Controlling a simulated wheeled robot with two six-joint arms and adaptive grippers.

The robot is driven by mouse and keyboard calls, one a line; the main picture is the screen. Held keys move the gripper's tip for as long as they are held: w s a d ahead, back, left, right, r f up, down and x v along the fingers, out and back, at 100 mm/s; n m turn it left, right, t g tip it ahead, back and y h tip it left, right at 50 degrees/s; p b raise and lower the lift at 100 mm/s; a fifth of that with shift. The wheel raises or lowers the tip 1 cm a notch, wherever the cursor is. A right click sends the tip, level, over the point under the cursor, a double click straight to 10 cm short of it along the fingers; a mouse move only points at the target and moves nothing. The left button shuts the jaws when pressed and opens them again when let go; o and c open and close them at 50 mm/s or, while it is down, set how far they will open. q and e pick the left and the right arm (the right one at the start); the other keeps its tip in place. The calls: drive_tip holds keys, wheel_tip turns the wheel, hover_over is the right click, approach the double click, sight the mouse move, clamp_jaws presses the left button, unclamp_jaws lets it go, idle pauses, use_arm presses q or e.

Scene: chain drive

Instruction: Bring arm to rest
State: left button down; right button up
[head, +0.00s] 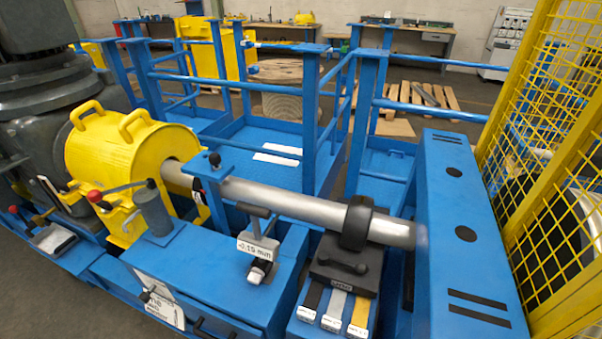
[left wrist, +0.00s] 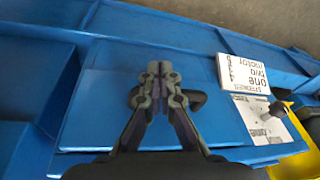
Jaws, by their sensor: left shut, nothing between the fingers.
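My left gripper (left wrist: 159,70) shows in the left wrist view. Its dark fingers are together at the tips with nothing between them. It is in front of a blue panel (left wrist: 100,95); the gap to the panel is hard to judge. A black handle or knob (left wrist: 197,99) shows partly behind the fingers, and I cannot tell whether they touch it. Neither of my arms shows in the head view, and my right gripper is in neither view.
A blue cabinet (head: 215,275) bears a white printed sign (head: 158,303). Above it, a steel shaft (head: 290,204) runs from a yellow guard (head: 105,150) to a blue housing (head: 465,200). A yellow mesh fence (head: 545,150) stands at right. Blue railings (head: 240,77) stand behind.

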use_arm(q)
drive_tip(key=s+a+f+p, duration=0.1)
drive_tip(key=s+f, duration=0.3)
drive_tip(key=f, duration=0.3)
drive_tip(key=s+a+f+p, duration=0.1)
drive_tip(key=s+f, duration=0.3)
drive_tip(key=f, duration=0.3)
drive_tip(key=s+f+g+p, duration=0.1)
drive_tip(key=s+f, duration=0.7)
drive_tip(key=s, duration=0.6)
drive_tip(key=shift+g+p, duration=0.3)
